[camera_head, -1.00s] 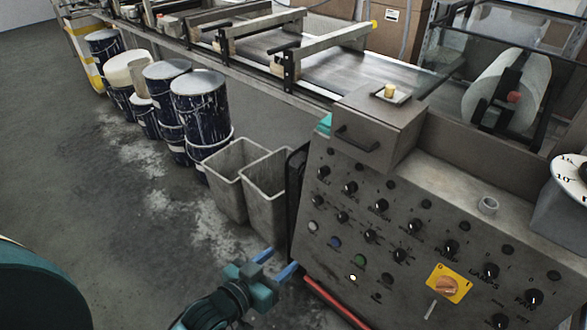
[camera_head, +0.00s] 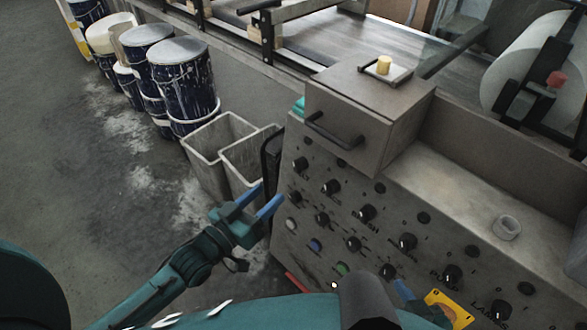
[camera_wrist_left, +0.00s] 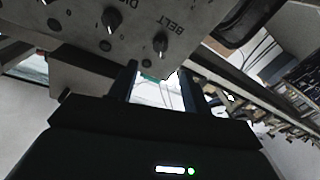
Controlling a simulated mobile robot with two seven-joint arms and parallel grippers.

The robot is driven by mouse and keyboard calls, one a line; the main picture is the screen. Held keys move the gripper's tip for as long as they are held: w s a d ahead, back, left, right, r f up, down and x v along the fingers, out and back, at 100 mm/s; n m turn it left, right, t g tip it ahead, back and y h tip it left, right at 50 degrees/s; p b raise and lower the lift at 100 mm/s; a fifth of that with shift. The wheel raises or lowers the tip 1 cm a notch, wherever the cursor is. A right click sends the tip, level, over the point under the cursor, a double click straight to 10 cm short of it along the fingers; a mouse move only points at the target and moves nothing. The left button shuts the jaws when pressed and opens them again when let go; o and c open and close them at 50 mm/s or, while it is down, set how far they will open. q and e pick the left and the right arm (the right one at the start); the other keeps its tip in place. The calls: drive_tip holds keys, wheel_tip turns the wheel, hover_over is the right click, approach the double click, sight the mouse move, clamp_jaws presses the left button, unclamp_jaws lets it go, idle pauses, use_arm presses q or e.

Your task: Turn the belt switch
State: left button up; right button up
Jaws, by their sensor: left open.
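The belt switch is a black knob beside the printed word BELT in the left wrist view (camera_wrist_left: 160,43). It appears to be the upper left knob on the grey panel in the head view (camera_head: 300,163). My left gripper (camera_head: 272,192) is open and empty, its blue fingers just left of the panel, apart from the knob. In the left wrist view its dark fingers (camera_wrist_left: 160,75) stand apart below the knob. A blue fingertip of my right gripper (camera_head: 404,290) shows at the bottom, near the yellow switch plate; my arm hides most of it.
More black knobs (camera_head: 367,212) and coloured buttons fill the panel. A grey box with a handle (camera_head: 370,100) stands above the belt knob. Two grey bins (camera_head: 205,150) and several blue drums (camera_head: 185,85) stand to the left. A yellow switch plate (camera_head: 450,308) is at lower right.

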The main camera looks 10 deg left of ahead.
sight(295, 169)
use_arm(q)
drive_tip(key=x, duration=1)
drive_tip(key=c, duration=1)
drive_tip(key=shift+o, duration=0.2)
drive_tip(key=shift+w+m, duration=0.1)
drive_tip(key=shift+m, duration=0.3)
drive_tip(key=m+h, duration=0.1)
drive_tip(key=m, duration=0.3)
drive_tip(key=m+g+h, duration=0.1)
drive_tip(key=m, duration=0.4)
drive_tip(key=m+h, duration=0.1)
drive_tip(key=m, duration=0.3)
drive_tip(key=shift+w+a+g, duration=0.15)
drive_tip(key=shift+a+g, duration=0.1)
drive_tip(key=shift+g, duration=0.15)
drive_tip(key=shift+m, duration=0.3)
drive_tip(key=o, duration=1)
drive_tip(key=shift+c, duration=0.2)
